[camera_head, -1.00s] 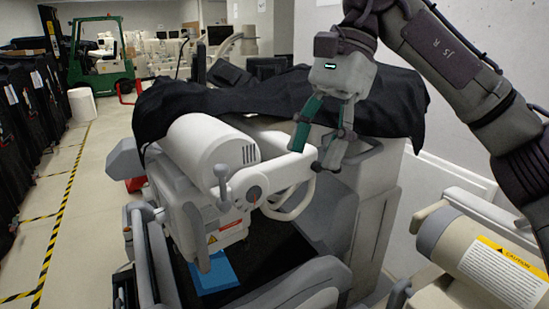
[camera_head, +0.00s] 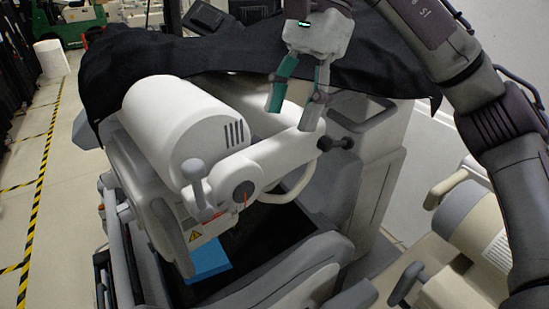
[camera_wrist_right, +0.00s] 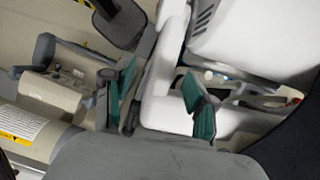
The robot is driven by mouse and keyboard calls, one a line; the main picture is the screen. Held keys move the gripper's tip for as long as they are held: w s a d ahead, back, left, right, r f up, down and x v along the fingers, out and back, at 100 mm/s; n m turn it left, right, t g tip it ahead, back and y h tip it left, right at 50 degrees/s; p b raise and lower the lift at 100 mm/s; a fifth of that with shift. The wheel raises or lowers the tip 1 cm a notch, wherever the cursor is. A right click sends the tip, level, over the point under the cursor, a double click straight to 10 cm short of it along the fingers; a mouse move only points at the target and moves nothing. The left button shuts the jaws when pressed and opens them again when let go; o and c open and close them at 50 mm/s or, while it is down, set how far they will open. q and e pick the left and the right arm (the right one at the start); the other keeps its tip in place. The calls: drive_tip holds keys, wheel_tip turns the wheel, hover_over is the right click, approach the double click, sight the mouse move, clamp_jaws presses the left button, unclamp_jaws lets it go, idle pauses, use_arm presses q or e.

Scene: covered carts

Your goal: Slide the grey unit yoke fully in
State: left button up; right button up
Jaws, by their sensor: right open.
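The light grey-white unit has a large drum-shaped head (camera_head: 180,120). A pale arm (camera_head: 268,160), which looks like its yoke, runs from a round pivot with a red mark (camera_head: 243,193) up to a dark knob (camera_head: 335,143). My right gripper (camera_head: 293,108) is open, pointing down at the upper end of this arm. In the right wrist view, the white arm (camera_wrist_right: 165,88) shows between and beyond the teal-padded fingers (camera_wrist_right: 160,97). I cannot tell whether the fingers touch it. Nothing is held. My left gripper is out of view.
A black cover (camera_head: 235,50) drapes over the cart behind the unit. A beige unit (camera_head: 490,225) stands at the right, close to my right arm. A blue pad (camera_head: 207,262) lies below the head. Open floor with yellow-black tape (camera_head: 42,175) is at the left.

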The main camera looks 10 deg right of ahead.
sight(274, 157)
drive_tip(key=f, duration=0.1)
drive_tip(key=f+p, duration=0.1)
drive_tip(key=w+a+f, duration=0.1)
drive_tip(key=f, duration=0.1)
drive_tip(key=x, duration=0.1)
drive_tip(key=p+x, duration=0.1)
drive_tip(key=x, duration=0.1)
drive_tip(key=shift+s+a+f, duration=0.1)
drive_tip(key=shift+s+a, duration=0.05)
drive_tip(key=shift+s, duration=0.25)
drive_tip(key=shift+s+a+f, duration=0.2)
drive_tip(key=shift+s+f, duration=0.05)
drive_tip(key=shift+f, duration=0.15)
drive_tip(key=shift+w+f, duration=0.15)
drive_tip(key=shift+w, duration=0.15)
drive_tip(key=shift+s, duration=0.1)
clamp_jaws()
